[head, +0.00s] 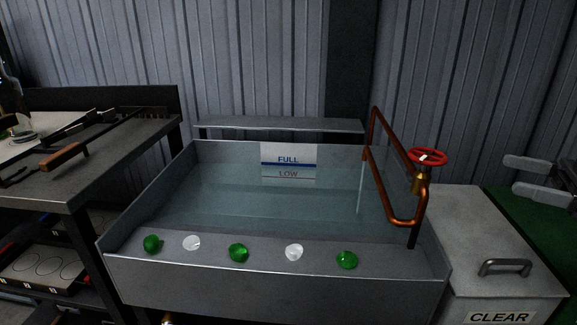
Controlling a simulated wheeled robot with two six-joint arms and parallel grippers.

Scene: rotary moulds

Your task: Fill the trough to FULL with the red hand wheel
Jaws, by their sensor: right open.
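The grey metal trough (270,292) stands in the middle, with a bluish, glassy-looking inside. A label (288,160) on its back wall reads FULL above a blue line and LOW below it. I cannot tell exactly where the water surface meets the label. The red hand wheel (428,156) sits on a brass valve (420,182) at the trough's right end. A copper pipe (390,137) bends from there over the trough. My right gripper (522,178) is open and empty at the right edge, apart from and right of the wheel. My left gripper does not show clearly.
Green and clear faceted pieces (238,253) lie along the trough's front ledge. A grey lidded bin (470,225) marked CLEAR, with a handle (506,267), stands right of the trough. A green surface (535,225) lies under my right gripper. A workbench (105,160) with tools stands left.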

